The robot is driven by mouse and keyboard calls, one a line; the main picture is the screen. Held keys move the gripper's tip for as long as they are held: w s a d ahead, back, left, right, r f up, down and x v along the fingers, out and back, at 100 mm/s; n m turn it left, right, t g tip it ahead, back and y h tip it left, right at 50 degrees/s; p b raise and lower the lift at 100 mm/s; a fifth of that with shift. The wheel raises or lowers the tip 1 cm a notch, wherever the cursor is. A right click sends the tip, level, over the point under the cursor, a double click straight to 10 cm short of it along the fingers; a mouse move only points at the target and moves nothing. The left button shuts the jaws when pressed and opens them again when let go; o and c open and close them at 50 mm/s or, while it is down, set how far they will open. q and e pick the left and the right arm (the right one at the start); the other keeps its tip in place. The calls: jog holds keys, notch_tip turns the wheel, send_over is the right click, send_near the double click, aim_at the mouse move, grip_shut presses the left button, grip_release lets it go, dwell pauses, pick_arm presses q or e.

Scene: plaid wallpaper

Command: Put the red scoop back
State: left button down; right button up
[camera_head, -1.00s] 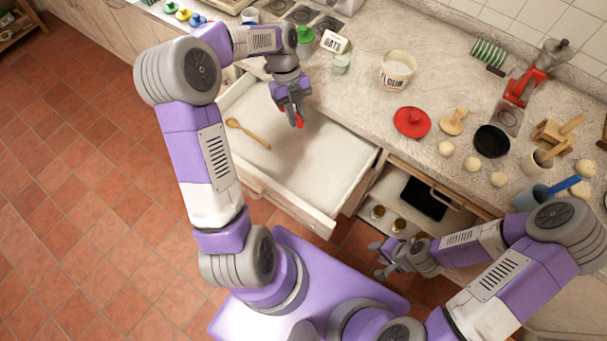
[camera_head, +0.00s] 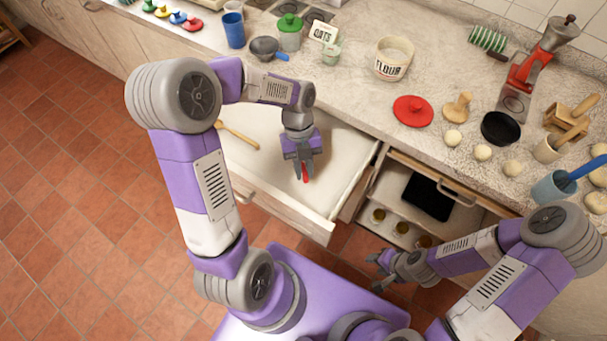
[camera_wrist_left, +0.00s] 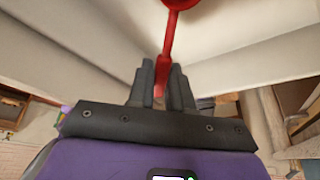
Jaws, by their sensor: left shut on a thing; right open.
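My left gripper (camera_head: 303,170) is over the open drawer (camera_head: 347,160), pointing down. It is shut on the red scoop (camera_wrist_left: 170,40), whose handle runs between the fingers in the left wrist view. In that view the scoop's round end is at the top edge, partly cut off. In the head view only a small red tip (camera_head: 305,175) shows below the fingers. Whether the scoop touches the drawer floor I cannot tell. My right gripper (camera_head: 378,272) is open and empty in front of the cabinet, below the counter.
A wooden spoon (camera_head: 238,134) lies in the drawer's left part. On the counter stand a flour tub (camera_head: 392,58), a red lid (camera_head: 413,110), a black dish (camera_head: 500,128), a blue cup (camera_head: 233,30) and a grey sieve (camera_head: 265,48). An open cabinet compartment (camera_head: 405,220) is right of the drawer.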

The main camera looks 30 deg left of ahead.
pick_arm(q)
notch_tip(320, 180, down, 3)
jog(key=shift+f+b, duration=0.15)
jog(key=shift+b, duration=0.25)
jog(key=shift+f, duration=0.2)
jog(key=c, duration=1)
grip_release()
jog(key=shift+c, duration=0.2)
jog(key=shift+r, duration=0.1)
jog(key=p+v, duration=0.4)
jog(key=v, duration=0.8)
jog(key=shift+r, duration=0.15)
